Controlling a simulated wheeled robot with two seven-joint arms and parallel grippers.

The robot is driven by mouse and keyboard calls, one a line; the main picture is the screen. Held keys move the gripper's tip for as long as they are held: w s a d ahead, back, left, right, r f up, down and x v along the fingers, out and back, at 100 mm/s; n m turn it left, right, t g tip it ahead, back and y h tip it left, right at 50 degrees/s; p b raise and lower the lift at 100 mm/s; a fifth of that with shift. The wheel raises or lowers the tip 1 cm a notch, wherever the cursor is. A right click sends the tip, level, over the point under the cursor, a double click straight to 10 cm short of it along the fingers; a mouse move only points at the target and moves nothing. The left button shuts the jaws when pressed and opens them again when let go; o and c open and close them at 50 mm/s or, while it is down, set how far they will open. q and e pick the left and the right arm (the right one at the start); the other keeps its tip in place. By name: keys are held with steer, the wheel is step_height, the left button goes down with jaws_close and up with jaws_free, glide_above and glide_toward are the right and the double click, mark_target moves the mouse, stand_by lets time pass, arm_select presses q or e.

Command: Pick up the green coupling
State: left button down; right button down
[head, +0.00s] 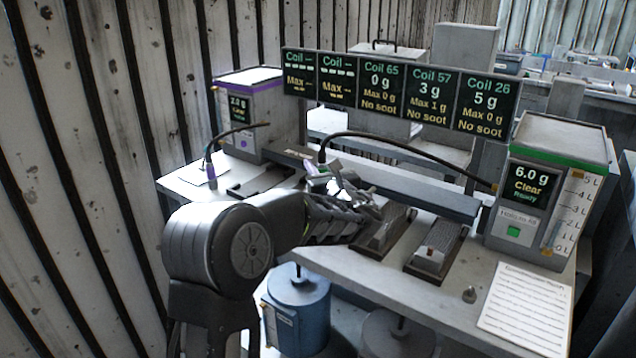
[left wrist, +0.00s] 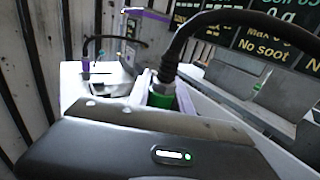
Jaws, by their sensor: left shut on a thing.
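The green coupling (left wrist: 160,98) shows in the left wrist view as a green collar at the end of a black hose, just beyond the gripper body. My left gripper (head: 325,180) is at the middle of the bench in the head view, shut on the coupling. The black hose (head: 410,146) arcs from there to the green-topped unit (head: 550,190) on the right. The fingers hide the coupling's lower part in the wrist view, and I cannot make it out clearly in the head view. My right gripper is in neither view.
A purple-topped unit (head: 250,118) with a purple coupling (head: 212,178) on its hose stands at the left. Pedal-like blocks (head: 436,247) sit on the bench right of my gripper. A row of display screens (head: 400,92) stands behind. A paper sheet (head: 525,304) lies front right.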

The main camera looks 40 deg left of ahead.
arm_select(q)
step_height(320, 180, up, 4)
steer(key=shift+r, duration=0.1)
stand_by(1.9)
